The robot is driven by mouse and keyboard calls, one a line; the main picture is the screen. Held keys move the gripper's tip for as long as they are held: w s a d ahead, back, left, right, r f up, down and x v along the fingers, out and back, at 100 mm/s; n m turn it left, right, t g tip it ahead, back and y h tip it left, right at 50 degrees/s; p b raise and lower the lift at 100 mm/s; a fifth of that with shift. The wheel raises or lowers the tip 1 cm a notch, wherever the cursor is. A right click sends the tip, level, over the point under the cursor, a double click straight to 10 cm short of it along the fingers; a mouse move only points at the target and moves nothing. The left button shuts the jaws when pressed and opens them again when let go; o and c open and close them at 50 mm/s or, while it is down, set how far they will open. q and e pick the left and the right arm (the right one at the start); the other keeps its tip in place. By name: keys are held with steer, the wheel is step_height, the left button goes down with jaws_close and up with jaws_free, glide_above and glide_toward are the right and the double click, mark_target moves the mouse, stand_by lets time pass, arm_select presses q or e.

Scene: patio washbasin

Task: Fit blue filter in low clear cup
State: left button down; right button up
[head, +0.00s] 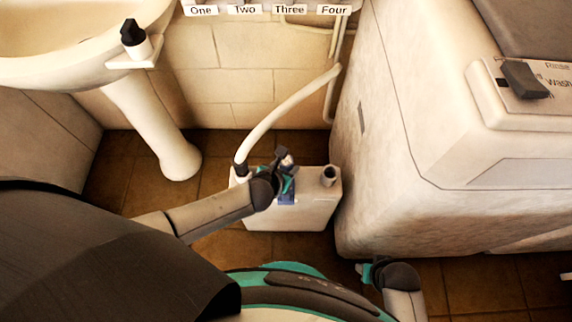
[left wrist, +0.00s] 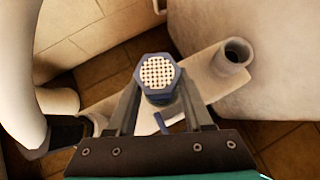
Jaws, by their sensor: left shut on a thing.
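My left gripper (head: 284,168) is over the white tank on the floor. In the left wrist view its fingers (left wrist: 158,90) are shut on the blue filter (left wrist: 158,76), which has a hexagonal blue rim and a white mesh face turned to the camera. In the head view the gripper and wrist largely hide the filter. A blue part (head: 287,192) shows just below the gripper, against the tank; I cannot tell what it is. I cannot make out a low clear cup in either view. My right gripper (head: 370,271) is low at the lower right, apart from the tank; its jaw opening is unclear.
The white tank (head: 315,212) has a hose (head: 285,115) at its left and an open grey spout (head: 329,174) at its right. A washbasin pedestal (head: 158,125) stands left. A large pale appliance (head: 400,150) stands close on the right. Tiled floor (head: 225,178) shows between pedestal and tank.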

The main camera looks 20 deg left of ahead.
arm_select(q)
steer(key=shift+f+b, duration=0.3)
steer(key=shift+f, duration=0.1)
steer(key=c, duration=0.6)
jaws_free()
steer(key=shift+a, duration=0.1)
steer(key=p+v, duration=0.4)
steer(key=shift+s+r, duration=0.15)
steer(key=shift+r, duration=0.15)
steer(key=p+v, duration=0.5)
steer(key=v, duration=0.1)
steer(key=shift+s, duration=0.15)
steer(key=shift+r, duration=0.1)
